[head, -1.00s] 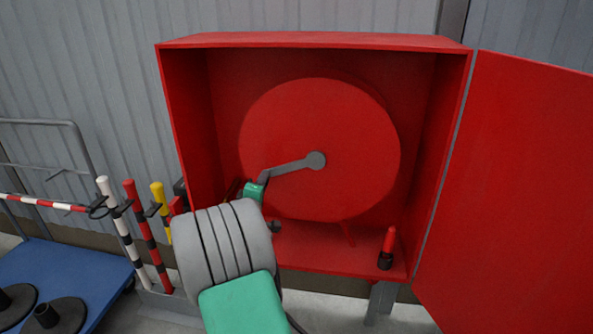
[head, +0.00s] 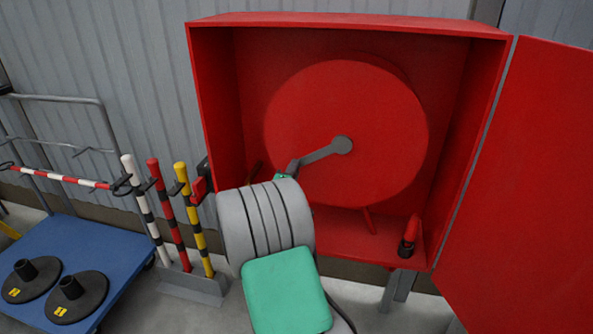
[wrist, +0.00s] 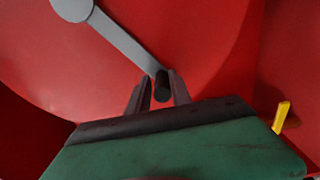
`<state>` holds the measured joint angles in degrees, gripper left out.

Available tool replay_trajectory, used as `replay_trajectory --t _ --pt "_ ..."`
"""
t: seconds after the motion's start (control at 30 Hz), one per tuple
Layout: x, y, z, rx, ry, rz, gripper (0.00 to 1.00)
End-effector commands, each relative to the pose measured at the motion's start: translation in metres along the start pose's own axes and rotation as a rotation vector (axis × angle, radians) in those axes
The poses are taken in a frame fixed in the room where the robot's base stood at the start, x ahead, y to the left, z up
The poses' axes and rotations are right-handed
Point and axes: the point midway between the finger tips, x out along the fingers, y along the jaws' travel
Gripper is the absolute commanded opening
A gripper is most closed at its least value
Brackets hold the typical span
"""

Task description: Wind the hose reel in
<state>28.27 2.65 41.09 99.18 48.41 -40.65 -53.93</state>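The red hose reel (head: 365,120) sits inside an open red cabinet (head: 450,22), facing me as a round disc. A grey crank arm (head: 318,155) runs from the reel's hub (head: 341,145) down to the left in the head view. In the wrist view the crank arm (wrist: 122,40) slopes down to the right to a dark handle (wrist: 161,86). My gripper (wrist: 160,90) has its two fingers close on either side of this handle, apparently shut on it. In the head view my gripper is mostly hidden behind my wrist. No hose shows on the reel.
The cabinet door (head: 530,190) stands open at the right. A red and black nozzle-like object (head: 408,236) stands on the cabinet floor. Striped posts (head: 170,215) stand in a rack at left, beside a blue trolley (head: 55,245) with black bases. Bare floor shows below the cabinet.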

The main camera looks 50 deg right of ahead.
Motion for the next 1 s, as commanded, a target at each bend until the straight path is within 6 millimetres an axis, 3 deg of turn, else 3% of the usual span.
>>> replay_trajectory --t 0.17,0.47,0.8,1.0 --pt "-0.001 0.000 -0.002 0.000 0.002 0.000 0.41" --pt "-0.007 0.000 -0.006 -0.005 0.004 0.002 0.41" --pt "-0.069 0.001 -0.005 -0.004 0.006 0.001 0.41" --pt "-0.082 0.002 -0.003 -0.002 0.003 0.002 0.41"
